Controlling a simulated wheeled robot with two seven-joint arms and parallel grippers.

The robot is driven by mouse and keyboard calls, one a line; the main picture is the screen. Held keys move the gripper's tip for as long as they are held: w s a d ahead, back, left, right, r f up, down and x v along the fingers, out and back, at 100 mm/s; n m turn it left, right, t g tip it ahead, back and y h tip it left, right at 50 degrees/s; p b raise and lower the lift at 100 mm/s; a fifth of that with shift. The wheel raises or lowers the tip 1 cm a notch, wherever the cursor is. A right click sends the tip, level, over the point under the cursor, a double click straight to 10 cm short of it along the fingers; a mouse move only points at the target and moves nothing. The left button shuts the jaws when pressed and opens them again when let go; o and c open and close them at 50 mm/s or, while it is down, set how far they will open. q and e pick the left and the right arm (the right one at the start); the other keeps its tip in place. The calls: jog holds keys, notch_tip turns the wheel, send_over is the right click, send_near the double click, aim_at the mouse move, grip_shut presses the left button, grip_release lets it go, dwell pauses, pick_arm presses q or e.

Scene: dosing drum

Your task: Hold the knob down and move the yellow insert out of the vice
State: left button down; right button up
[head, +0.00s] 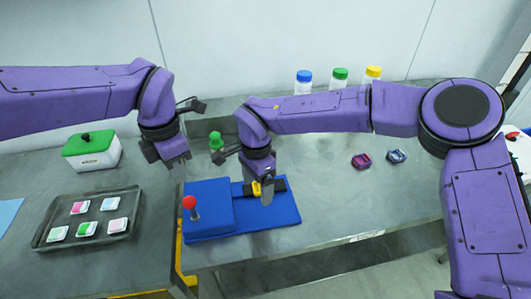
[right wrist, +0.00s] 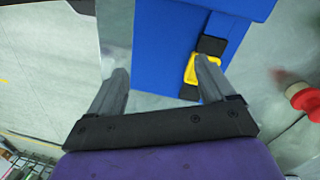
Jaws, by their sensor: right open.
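The blue fixture (head: 212,222) stands on the table with a red ball knob (head: 189,202) upright at its left. The yellow insert (head: 256,188) sits between the black vice jaws (head: 279,185) on its right part. In the right wrist view the yellow insert (right wrist: 191,70) is partly behind one finger. My right gripper (head: 266,192) is open and empty over the vice, its fingers (right wrist: 162,80) apart; I cannot tell whether a finger touches the insert. My left gripper (head: 179,172) points down, above and left of the knob, apart from it; its jaw opening cannot be made out.
A dark tray (head: 38,240) with several small coloured packs and a green-lidded box (head: 91,150) stand at the left. A green piece (head: 216,141) stands behind the fixture. Two small parts (head: 362,161) lie at the right. Several capped bottles (head: 304,82) stand at the back.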

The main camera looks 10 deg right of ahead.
jog(key=w+d+r+m+t, duration=0.1)
jog(key=w+d+r+m, duration=0.3)
jog(key=w, duration=0.3)
notch_tip(320, 180, down, 12)
jog(key=shift+a, duration=0.15)
jog(key=c, duration=1.1)
dwell(0.7)
